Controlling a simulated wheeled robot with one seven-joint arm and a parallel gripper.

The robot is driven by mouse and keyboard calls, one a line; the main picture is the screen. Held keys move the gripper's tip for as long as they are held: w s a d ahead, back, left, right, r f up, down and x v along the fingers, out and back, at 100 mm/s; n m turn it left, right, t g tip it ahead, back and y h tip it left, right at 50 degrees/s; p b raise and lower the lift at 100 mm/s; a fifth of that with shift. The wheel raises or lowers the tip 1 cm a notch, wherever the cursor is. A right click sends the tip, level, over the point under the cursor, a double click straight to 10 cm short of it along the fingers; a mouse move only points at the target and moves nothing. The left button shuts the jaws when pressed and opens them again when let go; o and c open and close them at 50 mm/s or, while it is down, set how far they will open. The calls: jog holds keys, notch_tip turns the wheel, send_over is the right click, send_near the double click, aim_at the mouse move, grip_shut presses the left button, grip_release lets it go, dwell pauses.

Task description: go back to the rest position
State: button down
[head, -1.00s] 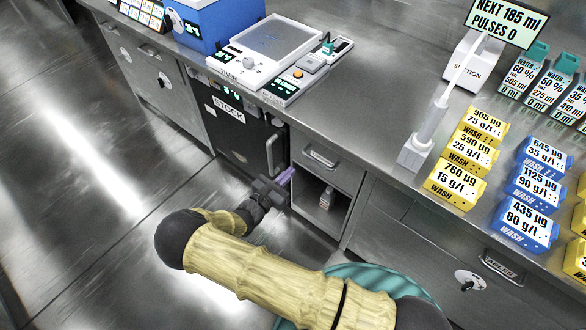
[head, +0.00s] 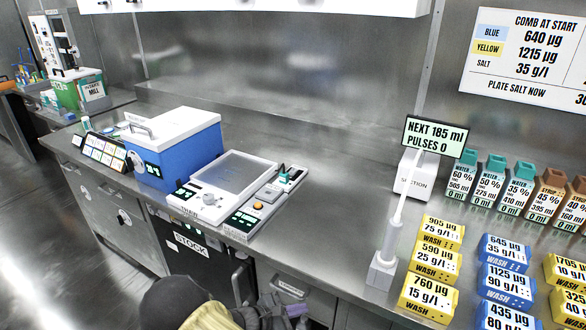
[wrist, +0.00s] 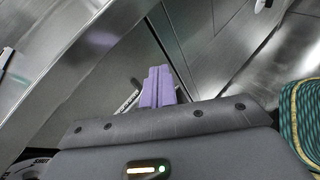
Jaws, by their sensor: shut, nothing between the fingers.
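My gripper (head: 297,311) is at the bottom of the head view, in front of the cabinet fronts and below the bench top's front edge. Its purple fingers (wrist: 158,87) are together and empty in the wrist view. No object is held. Part of my yellow-sleeved arm shows beside it at the bottom edge of the head view; the rest of the arm is out of frame.
The steel bench (head: 330,265) runs across the view. On it stand a blue box (head: 180,155), a flat-topped device (head: 235,178), a suction stand (head: 384,268), yellow blocks (head: 428,297) and blue blocks (head: 507,285). A STOCK cabinet (head: 190,244) is below. Open floor (head: 30,230) lies left.

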jog(key=s+d+r+m+g+y, duration=0.2)
jog(key=s+d+r+m+y, duration=0.45)
jog(key=r+m, duration=0.4)
jog(key=s+d+r+m+g+y, duration=0.2)
jog(key=s+d+r+m+y, duration=0.3)
jog(key=s+d+r+m, duration=0.45)
notch_tip(320, 180, up, 13)
jog(key=w+a+m+p, duration=0.1)
jog(key=w+a+p, duration=0.1)
jog(key=p, duration=1.1)
jog(key=shift+w, duration=0.4)
jog(key=shift+f, duration=0.15)
jog(key=shift+w+d, duration=0.1)
jog(key=shift+d, duration=0.1)
